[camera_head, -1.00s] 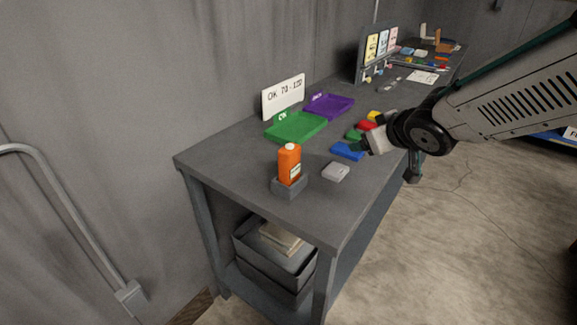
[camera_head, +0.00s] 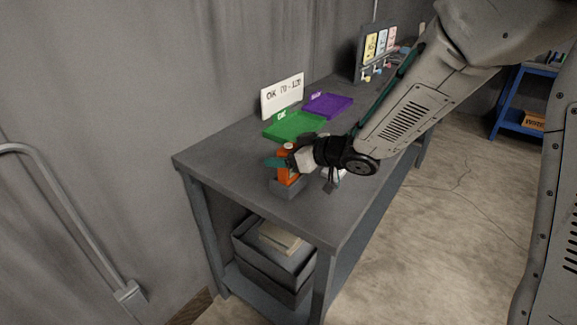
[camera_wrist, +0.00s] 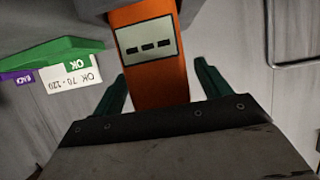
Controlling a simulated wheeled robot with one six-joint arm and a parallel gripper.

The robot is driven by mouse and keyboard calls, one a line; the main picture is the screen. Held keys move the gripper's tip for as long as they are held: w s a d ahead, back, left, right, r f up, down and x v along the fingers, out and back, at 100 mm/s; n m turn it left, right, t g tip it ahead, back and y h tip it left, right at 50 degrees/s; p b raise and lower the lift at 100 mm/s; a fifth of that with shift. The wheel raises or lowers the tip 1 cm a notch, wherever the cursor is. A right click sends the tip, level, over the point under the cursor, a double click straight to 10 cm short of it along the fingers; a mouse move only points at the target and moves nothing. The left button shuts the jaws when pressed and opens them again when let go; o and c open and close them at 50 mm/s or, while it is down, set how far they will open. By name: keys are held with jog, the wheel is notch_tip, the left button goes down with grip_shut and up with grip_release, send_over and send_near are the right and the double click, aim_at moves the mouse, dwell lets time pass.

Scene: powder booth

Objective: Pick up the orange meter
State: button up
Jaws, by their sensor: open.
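The orange meter (camera_head: 284,172) stands upright in a dark grey holder (camera_head: 287,188) near the front left corner of the workbench. My gripper (camera_head: 284,162) is at the meter's upper part in the head view and hides some of it. In the wrist view the orange meter (camera_wrist: 152,72) lies between the two green fingers of my gripper (camera_wrist: 160,88), with a grey display showing dashes facing the camera. The fingers are open, with a gap visible on each side of the meter.
A green tray (camera_head: 270,133) and a purple tray (camera_head: 345,109) lie behind the meter, by a white sign (camera_head: 282,96) reading OK 70 - 120. A board with coloured cards (camera_head: 381,44) stands farther back. My arm covers much of the bench's right side. The bench's front left corner is bare.

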jog(key=shift+w+a+f, duration=0.2)
jog(key=shift+w+a, duration=0.1)
jog(key=shift+a, duration=0.1)
jog(key=c, duration=1.2)
jog(key=shift+o, duration=0.2)
jog(key=shift+r, duration=0.15)
